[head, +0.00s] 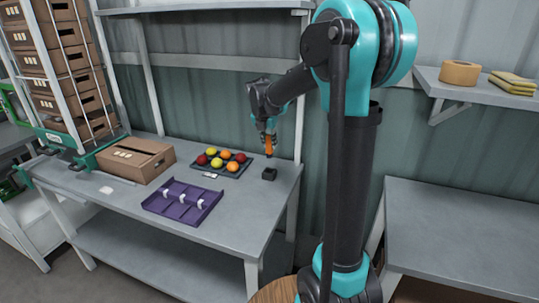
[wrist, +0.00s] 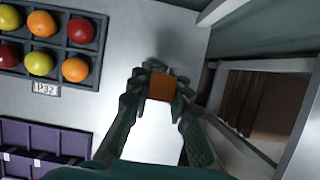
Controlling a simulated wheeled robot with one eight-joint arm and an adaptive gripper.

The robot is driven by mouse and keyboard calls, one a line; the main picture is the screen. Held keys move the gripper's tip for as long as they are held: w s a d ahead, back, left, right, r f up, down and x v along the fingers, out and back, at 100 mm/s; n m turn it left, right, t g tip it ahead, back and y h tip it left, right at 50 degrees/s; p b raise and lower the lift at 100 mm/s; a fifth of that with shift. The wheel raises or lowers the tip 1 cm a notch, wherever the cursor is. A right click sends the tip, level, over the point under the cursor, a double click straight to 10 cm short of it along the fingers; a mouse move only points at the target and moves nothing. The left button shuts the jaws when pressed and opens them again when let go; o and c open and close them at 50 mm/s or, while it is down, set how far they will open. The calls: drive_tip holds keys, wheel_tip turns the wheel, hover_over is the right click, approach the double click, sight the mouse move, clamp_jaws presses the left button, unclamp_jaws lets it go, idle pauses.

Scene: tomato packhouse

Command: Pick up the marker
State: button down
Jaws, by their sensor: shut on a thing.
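The marker (head: 269,143) is orange with a dark lower end and hangs roughly upright from my gripper (head: 267,136). It also shows as an orange block between the fingertips in the wrist view (wrist: 161,87). My gripper is shut on it, with a finger on each side. The fingers hide part of the marker.
The grey table (head: 228,208) carries a black tray (head: 220,174) of several red, orange and yellow tomatoes, a purple divided tray (head: 182,202) and a cardboard box (head: 136,159). A crate rack (head: 62,66) stands at the left. Another table (head: 460,230) is at the right.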

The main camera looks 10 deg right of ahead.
wheel_tip(320, 180, up, 16)
drive_tip(key=shift+f, duration=0.2)
idle(1.0)
